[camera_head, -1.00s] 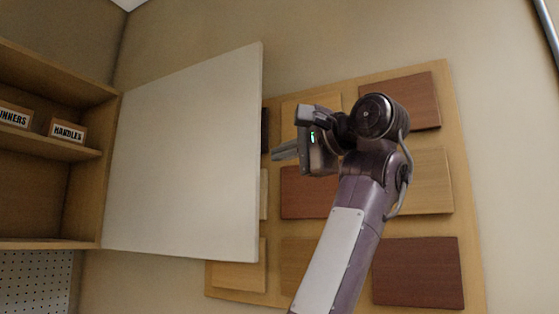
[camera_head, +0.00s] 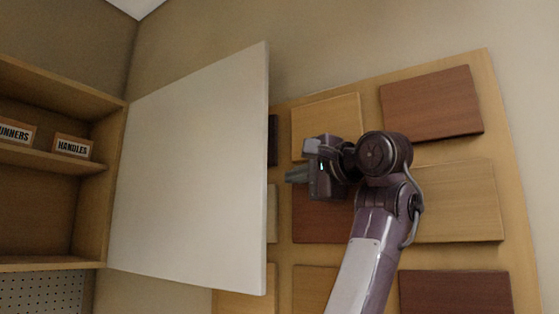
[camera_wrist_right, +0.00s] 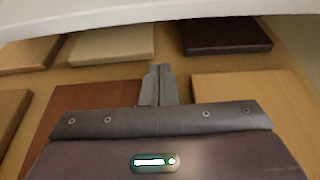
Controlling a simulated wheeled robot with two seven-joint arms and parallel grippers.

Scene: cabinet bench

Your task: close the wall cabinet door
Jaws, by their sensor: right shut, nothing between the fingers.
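The wall cabinet door (camera_head: 190,180) is a plain white panel in the head view. It stands wide open, hinged at its left edge on the wooden wall cabinet (camera_head: 98,205). My right gripper (camera_head: 290,175) is shut and empty, just right of the door's free edge, with its fingers pointing left toward it. I see a narrow gap between fingertips and door edge in the picture; contact cannot be told. In the right wrist view the closed fingers (camera_wrist_right: 158,80) point up toward a white edge of the door (camera_wrist_right: 150,15) across the top. My left gripper is not in view.
The open cabinet has shelves with labelled boxes (camera_head: 73,146). Behind my right arm, a wooden board (camera_head: 510,200) on the wall carries several wood sample panels (camera_head: 432,103). Pegboard (camera_head: 40,292) shows below the cabinet.

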